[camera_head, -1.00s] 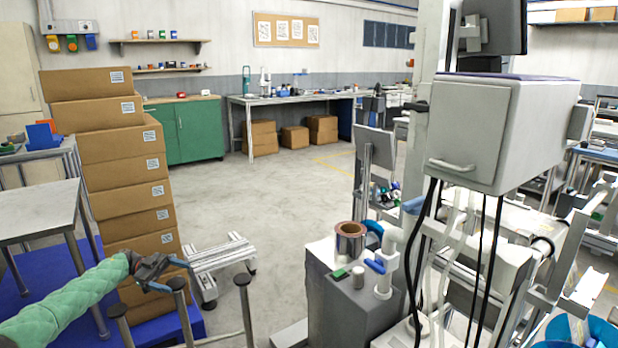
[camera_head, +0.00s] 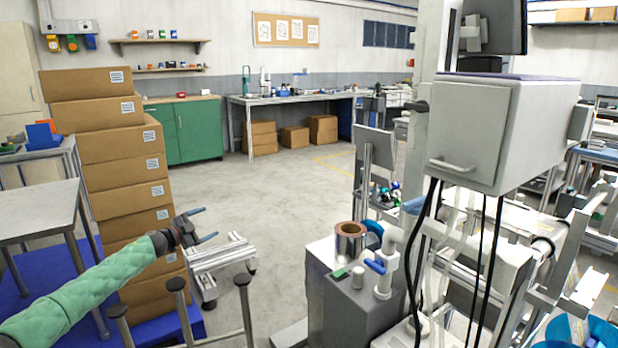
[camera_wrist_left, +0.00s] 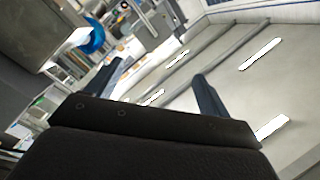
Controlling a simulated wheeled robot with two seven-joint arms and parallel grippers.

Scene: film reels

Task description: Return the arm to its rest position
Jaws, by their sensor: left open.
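My left arm, in a green quilted sleeve, comes in from the lower left of the head view. Its gripper (camera_head: 207,225) is open and empty, with blue-grey fingers spread apart. It is in front of the lower part of the cardboard box stack and above the aluminium frame. In the left wrist view the two fingers (camera_wrist_left: 158,82) stand wide apart with nothing between them. My right gripper is in neither view.
A tall stack of cardboard boxes (camera_head: 122,150) stands at left on a blue base. An aluminium profile frame (camera_head: 222,255) is beside it. Upright metal posts (camera_head: 244,300) stand in front. A grey machine (camera_head: 352,300) with a film reel (camera_head: 349,242) is at right. The middle floor is open.

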